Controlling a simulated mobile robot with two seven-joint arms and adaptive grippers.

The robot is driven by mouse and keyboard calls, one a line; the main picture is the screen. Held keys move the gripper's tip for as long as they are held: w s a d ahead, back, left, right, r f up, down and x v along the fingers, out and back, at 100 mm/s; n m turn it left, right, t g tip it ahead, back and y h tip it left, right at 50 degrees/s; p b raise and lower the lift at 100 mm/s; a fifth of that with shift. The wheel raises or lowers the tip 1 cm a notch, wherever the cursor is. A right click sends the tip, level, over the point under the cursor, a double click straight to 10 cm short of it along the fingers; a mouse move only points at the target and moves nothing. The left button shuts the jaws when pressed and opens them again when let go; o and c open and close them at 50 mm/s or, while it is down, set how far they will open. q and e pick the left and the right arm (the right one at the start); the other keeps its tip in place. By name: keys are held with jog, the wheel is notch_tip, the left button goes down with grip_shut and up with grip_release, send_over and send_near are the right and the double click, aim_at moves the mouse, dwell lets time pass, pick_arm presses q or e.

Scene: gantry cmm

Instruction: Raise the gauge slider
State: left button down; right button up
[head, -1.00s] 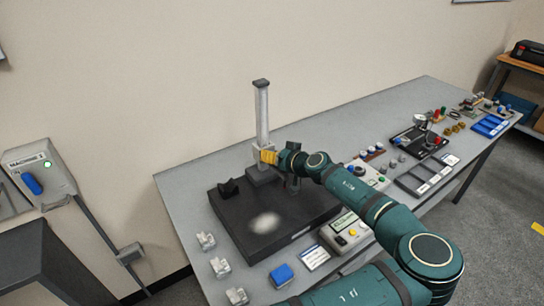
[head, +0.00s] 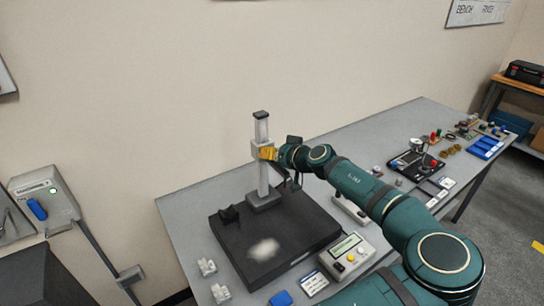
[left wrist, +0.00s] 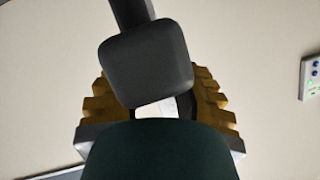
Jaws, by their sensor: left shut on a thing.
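The height gauge stands on a black plate (head: 225,240), its upright pale post (head: 263,180) rising from a grey foot (head: 264,200). The gauge slider (head: 256,149) is a light grey block around the post, well above the foot and below the dark top cap (head: 261,114). My left gripper (head: 268,153), with yellow fingers, is shut on the slider from the right side. In the left wrist view the ridged yellow fingers (left wrist: 158,103) flank a small pale patch; a dark rounded block hides most of the grip. My right gripper is not in view.
A readout box (head: 349,256) with buttons sits right of the plate, near my arm. Small clear blocks (head: 207,267) and a blue block (head: 281,299) lie at the front. A dial fixture (head: 416,163) stands farther right. The wall is close behind the post.

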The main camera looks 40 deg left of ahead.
pick_arm(q)
jog(key=shift+f, duration=0.1)
jog(key=c, duration=0.6)
grip_release()
jog(key=shift+s, duration=0.1)
jog(key=v, duration=1.2)
